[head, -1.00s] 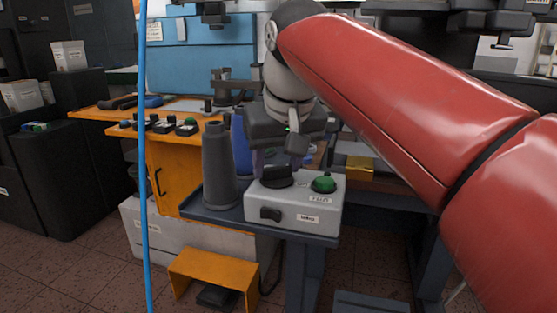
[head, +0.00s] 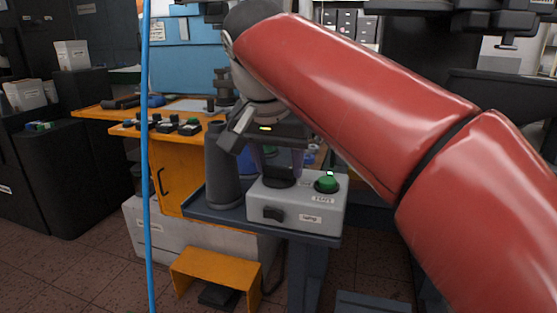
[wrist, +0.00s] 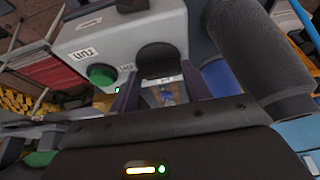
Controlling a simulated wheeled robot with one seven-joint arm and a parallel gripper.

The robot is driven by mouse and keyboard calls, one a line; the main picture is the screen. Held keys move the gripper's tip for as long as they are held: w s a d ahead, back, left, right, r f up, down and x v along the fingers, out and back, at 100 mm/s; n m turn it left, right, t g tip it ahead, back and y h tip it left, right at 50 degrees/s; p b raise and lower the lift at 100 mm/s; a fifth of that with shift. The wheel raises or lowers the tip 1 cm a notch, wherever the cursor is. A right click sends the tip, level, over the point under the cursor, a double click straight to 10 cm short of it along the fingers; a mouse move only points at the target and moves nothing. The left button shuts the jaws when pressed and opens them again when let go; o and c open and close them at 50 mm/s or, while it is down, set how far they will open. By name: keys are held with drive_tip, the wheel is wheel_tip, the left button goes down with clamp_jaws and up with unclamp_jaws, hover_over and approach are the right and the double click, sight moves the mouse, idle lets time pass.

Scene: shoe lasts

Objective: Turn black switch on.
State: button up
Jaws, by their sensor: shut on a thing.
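The black switch (head: 279,178) is a dark knob on top of a light grey control box (head: 258,201). It also shows in the wrist view (wrist: 157,57), between my finger pads. My gripper (head: 277,165) reaches down over the box from above, shut on the black switch. In the wrist view my gripper (wrist: 160,92) has a finger on either side of the knob. A green button (head: 327,185) sits to the right of the switch, with a small bright green light (head: 330,173) behind it.
A dark grey cylinder (head: 222,165) stands close left of the box, on the same dark stand (head: 222,214). An orange bench (head: 180,185) is behind left. A blue cable (head: 146,150) hangs in front.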

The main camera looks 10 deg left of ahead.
idle(0.4)
drive_tip(key=o, duration=1)
drive_tip(key=v, duration=0.7)
drive_tip(key=shift+r, duration=0.4)
drive_tip(key=shift+s, duration=0.2)
